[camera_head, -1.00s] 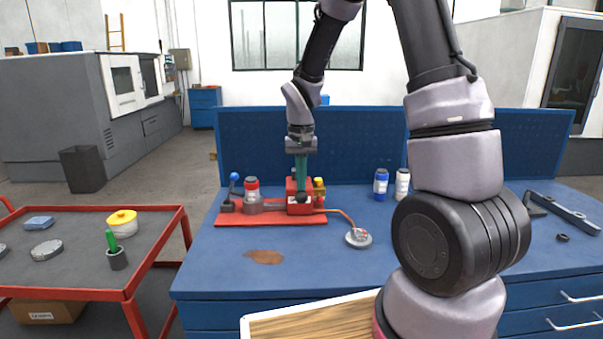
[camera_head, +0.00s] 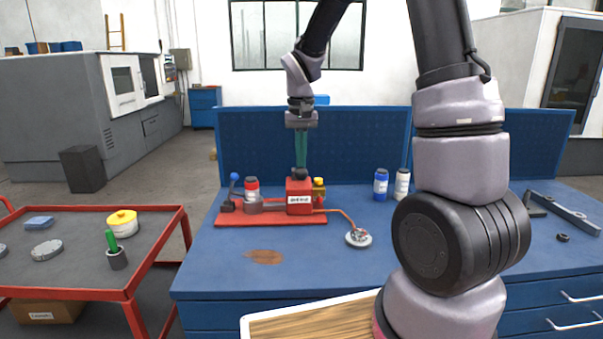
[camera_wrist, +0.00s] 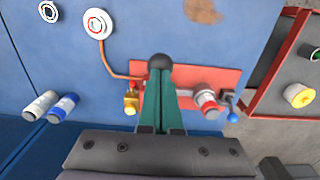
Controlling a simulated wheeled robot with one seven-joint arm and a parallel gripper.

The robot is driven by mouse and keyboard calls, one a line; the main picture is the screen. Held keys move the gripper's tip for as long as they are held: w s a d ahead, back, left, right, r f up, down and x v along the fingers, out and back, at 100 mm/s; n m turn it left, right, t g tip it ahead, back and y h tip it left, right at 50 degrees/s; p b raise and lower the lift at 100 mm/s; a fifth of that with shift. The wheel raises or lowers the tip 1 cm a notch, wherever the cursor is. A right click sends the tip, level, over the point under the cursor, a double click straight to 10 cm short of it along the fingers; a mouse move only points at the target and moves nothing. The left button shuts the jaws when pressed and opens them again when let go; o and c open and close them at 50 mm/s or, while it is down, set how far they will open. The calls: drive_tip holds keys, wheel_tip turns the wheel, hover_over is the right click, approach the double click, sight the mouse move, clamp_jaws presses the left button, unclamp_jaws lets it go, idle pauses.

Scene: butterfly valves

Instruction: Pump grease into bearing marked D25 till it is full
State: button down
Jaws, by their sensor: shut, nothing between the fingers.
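A red pump box (camera_head: 299,204) with a white label stands on a red base plate (camera_head: 262,219). A black ball knob (camera_head: 300,173) shows at the top of the box, and also in the wrist view (camera_wrist: 160,62). My gripper (camera_head: 301,168) is shut, its teal fingers pointing down with the tips at the knob; contact is unclear. In the wrist view the fingertips (camera_wrist: 160,73) are right beside the knob. An orange hose (camera_head: 343,213) runs to a grey round bearing (camera_head: 358,239) on the blue bench. I cannot read its marking or see how full it is.
A red-labelled jar (camera_head: 252,189) and a blue ball-topped lever (camera_head: 234,180) are left of the box. Blue and white bottles (camera_head: 381,184) stand to the right. A red cart (camera_head: 95,284) holds discs and a green-handled tool. The bench front is mostly clear.

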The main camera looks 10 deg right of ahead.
drive_tip(key=shift+f, duration=0.1)
drive_tip(key=shift+s+a+f, duration=0.1)
drive_tip(key=shift+s+f, duration=0.15)
drive_tip(key=shift+f, duration=0.95)
drive_tip(key=shift+s+d+f, duration=0.1)
drive_tip(key=shift+s+f, duration=0.1)
drive_tip(key=shift+f, duration=0.95)
drive_tip(key=shift+s+a+f, duration=0.1)
drive_tip(key=shift+s+f, duration=0.15)
drive_tip(key=shift+f, duration=0.95)
drive_tip(key=shift+w+r, duration=0.2)
drive_tip(key=shift+r, duration=1)
drive_tip(key=shift+w+r, duration=0.25)
drive_tip(key=shift+r, duration=0.95)
drive_tip(key=shift+w+r, duration=0.2)
drive_tip(key=shift+r, duration=4.05)
